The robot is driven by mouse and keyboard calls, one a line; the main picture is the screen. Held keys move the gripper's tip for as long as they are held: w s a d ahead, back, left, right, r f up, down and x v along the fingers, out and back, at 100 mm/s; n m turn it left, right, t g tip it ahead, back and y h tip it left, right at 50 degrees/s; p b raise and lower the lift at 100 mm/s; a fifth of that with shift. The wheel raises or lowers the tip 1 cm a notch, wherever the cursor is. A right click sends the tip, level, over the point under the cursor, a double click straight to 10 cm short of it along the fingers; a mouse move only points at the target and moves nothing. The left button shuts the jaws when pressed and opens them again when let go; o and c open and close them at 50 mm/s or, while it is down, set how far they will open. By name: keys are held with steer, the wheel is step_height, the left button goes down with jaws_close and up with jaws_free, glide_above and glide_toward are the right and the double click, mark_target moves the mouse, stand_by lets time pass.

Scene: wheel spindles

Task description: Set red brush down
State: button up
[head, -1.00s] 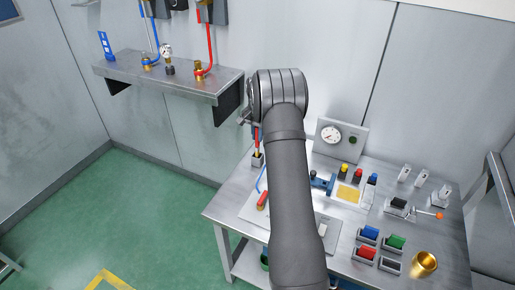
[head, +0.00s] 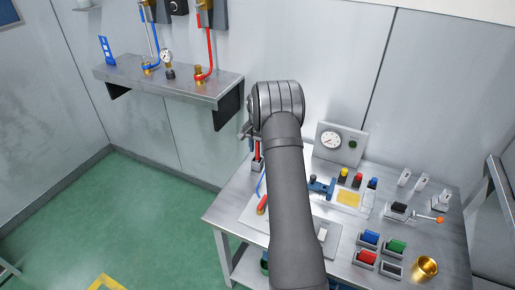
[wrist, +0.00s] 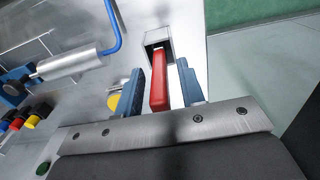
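The red brush (wrist: 159,80) stands with its lower end in a small square metal holder (wrist: 158,37). In the head view the brush (head: 257,149) shows as a thin red upright piece left of my arm, above its holder (head: 257,165) at the table's back left corner. My gripper (wrist: 160,78) has one blue finger on each side of the red handle. A narrow gap shows between the handle and each finger, so the fingers are apart from it. In the head view my arm hides most of the gripper.
The table (head: 345,248) also holds a gauge panel (head: 340,143), colored buttons (head: 357,180), several colored blocks in trays, and a brass cup (head: 425,268). A wall shelf (head: 175,80) is at the left.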

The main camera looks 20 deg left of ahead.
step_height(320, 180, up, 12)
steer(key=shift+r, duration=0.2)
stand_by(0.4)
steer(key=shift+f, duration=0.1)
step_height(320, 180, down, 12)
steer(key=shift+f, duration=0.1)
steer(key=shift+r, duration=1.9)
steer(key=shift+f, duration=0.1)
